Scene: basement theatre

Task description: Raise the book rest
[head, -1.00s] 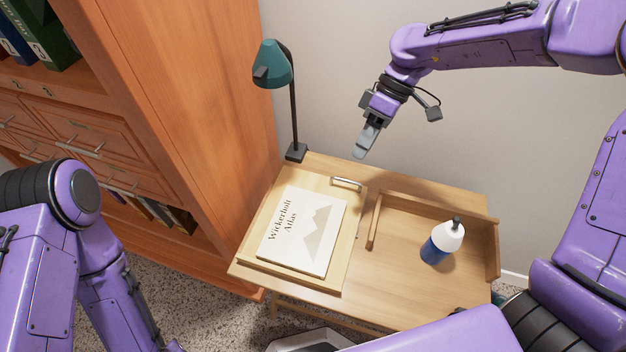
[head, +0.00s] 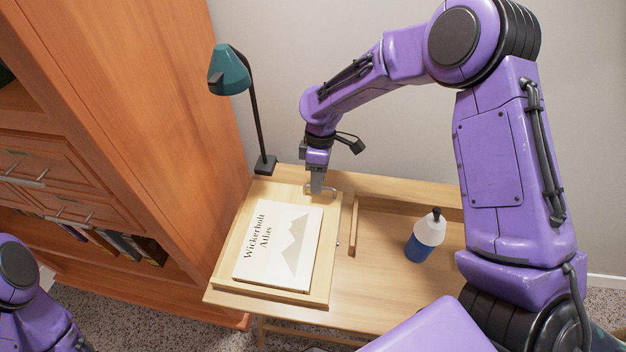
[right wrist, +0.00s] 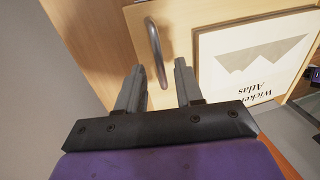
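The book rest (head: 270,193) is a pale wooden board lying about flat on the desk's left part. A white book titled Wickerholt Atlas (head: 278,245) lies on it. A metal bar handle (head: 335,191) sits at the board's far right corner. My right gripper (head: 316,190) points down at this handle from above. In the right wrist view its two fingers (right wrist: 158,82) are apart, with the curved handle (right wrist: 154,48) in line with the gap, just past the fingertips. Nothing is held. My left arm shows at the lower left; its gripper is out of view.
A blue and white bottle (head: 426,236) stands on the desk (head: 375,285) right of the rest. A low wooden strip (head: 354,225) lies between them. A green lamp (head: 264,164) stands at the back left. A wooden cabinet (head: 150,120) rises close on the left.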

